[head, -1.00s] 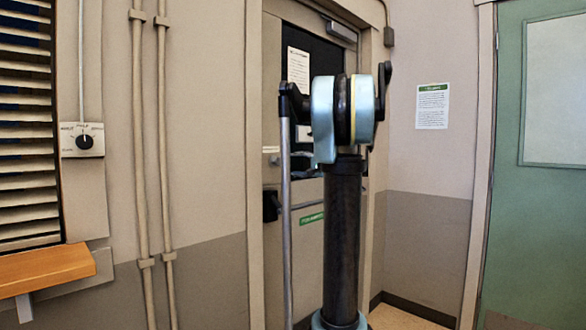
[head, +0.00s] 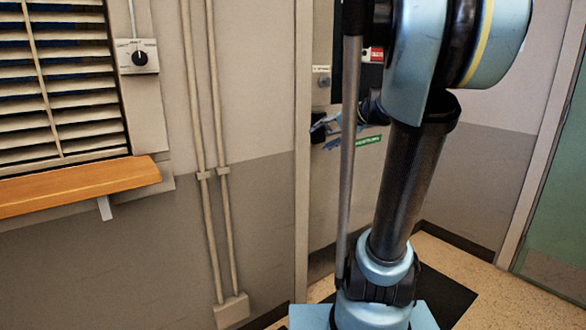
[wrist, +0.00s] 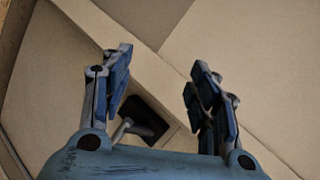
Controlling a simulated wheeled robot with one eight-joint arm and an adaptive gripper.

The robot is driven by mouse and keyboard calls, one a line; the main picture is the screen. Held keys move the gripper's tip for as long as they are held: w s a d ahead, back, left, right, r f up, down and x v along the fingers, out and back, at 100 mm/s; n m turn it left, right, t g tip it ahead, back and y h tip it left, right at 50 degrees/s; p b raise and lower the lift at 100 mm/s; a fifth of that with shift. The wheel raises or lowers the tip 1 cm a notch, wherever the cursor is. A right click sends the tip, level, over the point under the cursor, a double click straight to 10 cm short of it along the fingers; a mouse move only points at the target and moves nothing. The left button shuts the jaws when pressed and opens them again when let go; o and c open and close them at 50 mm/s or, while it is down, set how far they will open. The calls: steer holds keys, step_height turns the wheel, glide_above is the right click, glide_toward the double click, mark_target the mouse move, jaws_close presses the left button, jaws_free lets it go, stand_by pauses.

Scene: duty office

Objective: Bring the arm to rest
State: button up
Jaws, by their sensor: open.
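My arm rises in front of the beige door (head: 322,200) in the head view, its upper joint at the top right. My gripper (head: 330,130) shows small and partly hidden behind my arm, close to the door. In the wrist view my gripper (wrist: 160,78) has its two blue fingers spread wide, with nothing held between them. A black handle plate with a grey lever (wrist: 142,120) shows beyond and between the fingers. I cannot tell how far the fingers are from it.
A wooden ledge (head: 80,186) juts out at the left under a slatted blind (head: 60,80). Wall pipes (head: 205,130) run down to a box (head: 231,311). A green door (head: 560,200) stands at the far right. Some speckled floor (head: 470,280) is bare at the right.

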steer(key=s+d+f+n+g+h, duration=0.1)
steer(key=s+d+f+h, duration=0.1)
steer(key=s+f, duration=0.6)
steer(key=s+d+f+n+g+h, duration=0.2)
steer(key=s+d+f+h, duration=0.1)
steer(key=s+f, duration=0.5)
steer(key=s+d+f+n+g+h, duration=0.2)
steer(key=s+d+f+h, duration=0.1)
steer(key=s+f, duration=0.5)
steer(key=s, duration=0.3)
steer(key=shift+s+f+h, duration=0.15)
steer(key=shift+s+h, duration=0.15)
steer(key=shift+s, duration=0.05)
steer(key=shift+a, duration=0.1)
steer(key=shift+w+f, duration=0.2)
steer(key=shift+w, duration=0.3)
